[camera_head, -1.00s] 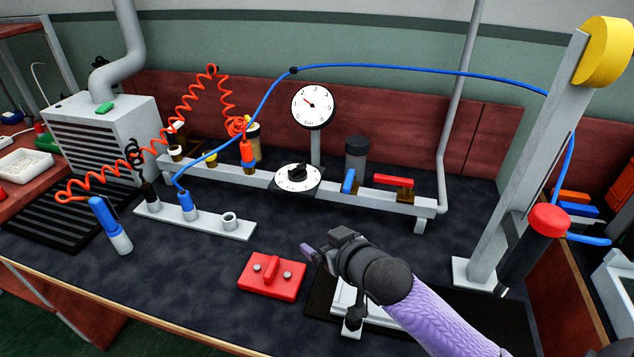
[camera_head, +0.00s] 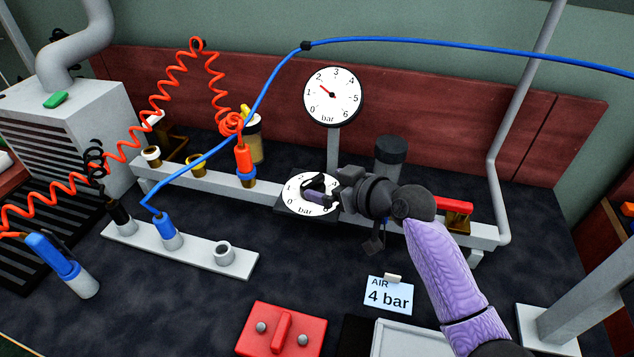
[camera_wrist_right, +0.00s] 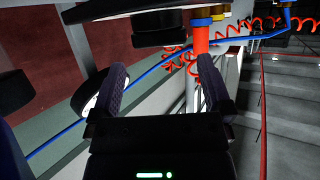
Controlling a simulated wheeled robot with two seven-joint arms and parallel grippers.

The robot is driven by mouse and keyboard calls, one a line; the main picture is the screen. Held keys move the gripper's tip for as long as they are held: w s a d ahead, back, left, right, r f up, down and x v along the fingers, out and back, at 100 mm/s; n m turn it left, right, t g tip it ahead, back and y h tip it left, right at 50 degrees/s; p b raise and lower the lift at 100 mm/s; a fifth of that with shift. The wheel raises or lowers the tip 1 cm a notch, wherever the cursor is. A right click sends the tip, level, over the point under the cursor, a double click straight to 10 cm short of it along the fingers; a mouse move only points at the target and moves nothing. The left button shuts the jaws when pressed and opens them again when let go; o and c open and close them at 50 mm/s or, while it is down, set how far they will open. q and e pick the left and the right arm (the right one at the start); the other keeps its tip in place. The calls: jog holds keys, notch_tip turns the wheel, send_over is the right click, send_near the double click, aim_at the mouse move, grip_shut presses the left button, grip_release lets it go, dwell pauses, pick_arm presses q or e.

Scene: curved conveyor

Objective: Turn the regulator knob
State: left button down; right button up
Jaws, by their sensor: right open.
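The regulator's white dial (camera_head: 292,192) lies on the long grey rail, marked in bar. Its black knob (camera_head: 316,183) is partly hidden by my right gripper (camera_head: 318,190). That gripper comes in from the right, with its jaws open at the knob; I cannot tell whether they touch it. In the right wrist view the two purple fingers (camera_wrist_right: 160,88) stand apart, with dark round parts beyond them. The gauge (camera_head: 332,96) stands behind the dial, its needle between 1 and 2 bar. A card (camera_head: 388,295) reads "AIR 4 bar". My left gripper is not in view.
A blue hose (camera_head: 460,48) arches over the back, and an orange coiled hose (camera_head: 165,90) hangs at the left. A dark-topped cylinder (camera_head: 390,155) and red lever (camera_head: 455,204) are close to my right gripper. A red block (camera_head: 283,332) lies in front.

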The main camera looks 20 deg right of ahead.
aim_at(314, 180)
jog(key=b+x, duration=0.1)
jog(key=x, duration=0.2)
jog(key=shift+w+a+f, duration=0.1)
jog(key=shift+w+f, duration=0.15)
jog(key=shift+w, duration=0.05)
jog(key=shift+w+a, duration=0.1)
jog(key=shift+w, duration=0.05)
jog(key=c, duration=0.9)
jog(key=shift+c, duration=0.5)
jog(key=shift+w+f+n+g+y+b, duration=0.1)
jog(key=shift+f+n+g+y+b, duration=0.35)
jog(key=shift+b, duration=0.65)
jog(key=shift+r+n+y, duration=0.25)
jog(key=shift+n, duration=0.1)
jog(key=shift+r, duration=0.2)
